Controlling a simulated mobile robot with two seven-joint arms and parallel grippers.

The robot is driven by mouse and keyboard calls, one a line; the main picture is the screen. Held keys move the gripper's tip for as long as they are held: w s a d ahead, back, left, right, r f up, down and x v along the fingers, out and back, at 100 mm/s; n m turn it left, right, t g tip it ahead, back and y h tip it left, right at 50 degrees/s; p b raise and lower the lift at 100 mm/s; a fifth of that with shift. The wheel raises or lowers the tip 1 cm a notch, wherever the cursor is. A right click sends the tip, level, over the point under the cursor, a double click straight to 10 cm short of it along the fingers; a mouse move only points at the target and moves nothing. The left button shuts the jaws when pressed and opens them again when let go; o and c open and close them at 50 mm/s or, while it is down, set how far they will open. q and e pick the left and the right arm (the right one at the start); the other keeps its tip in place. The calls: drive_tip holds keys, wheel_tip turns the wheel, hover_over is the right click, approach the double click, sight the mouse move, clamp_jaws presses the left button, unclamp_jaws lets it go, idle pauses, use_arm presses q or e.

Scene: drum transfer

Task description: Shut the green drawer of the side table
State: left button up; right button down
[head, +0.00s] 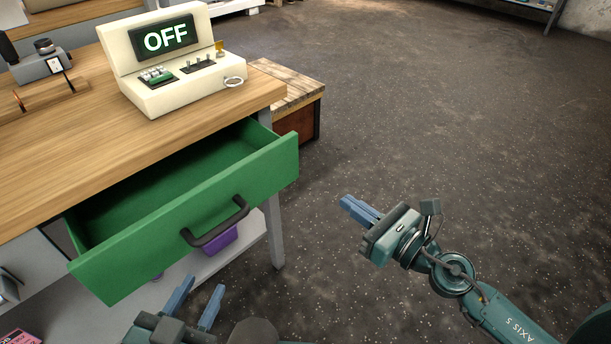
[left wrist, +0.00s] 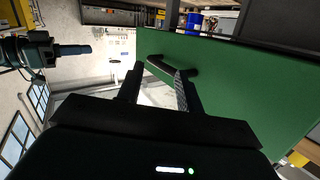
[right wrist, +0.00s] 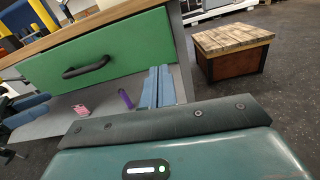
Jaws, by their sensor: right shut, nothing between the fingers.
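The green drawer (head: 125,262) of the wooden-topped side table (head: 70,150) stands pulled well out, and its visible inside is empty. A dark bar handle (head: 215,222) is on its front. My left gripper (head: 201,292) is open below and in front of the drawer front. In the left wrist view, its spread fingers (left wrist: 157,75) point at the handle (left wrist: 172,68); I cannot tell whether they touch it. My right gripper (head: 345,204) is shut and empty, to the right of the drawer and apart from it. The right wrist view also shows the drawer front (right wrist: 140,45).
A cream control box (head: 175,65) reading OFF stands on the tabletop. A wooden crate (head: 290,95) stands on the floor behind the table's right leg (head: 275,235). A purple object (head: 220,240) sits on the lower shelf. The floor to the right is largely clear.

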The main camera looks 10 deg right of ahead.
drive_tip(key=p, duration=0.3)
approach(290, 163)
drive_tip(key=shift+n, duration=0.4)
drive_tip(key=x, duration=0.5)
drive_tip(key=shift+w+a+r, duration=0.1)
drive_tip(key=shift+w, duration=0.05)
use_arm(q)
drive_tip(key=shift+s+a+f+n+g+y, duration=0.15)
drive_tip(key=shift+s+n+g+y, duration=0.15)
drive_tip(key=shift+g, duration=0.6)
use_arm(e)
drive_tip(key=shift+x, duration=0.8)
use_arm(q)
drive_tip(key=shift+b, duration=0.4)
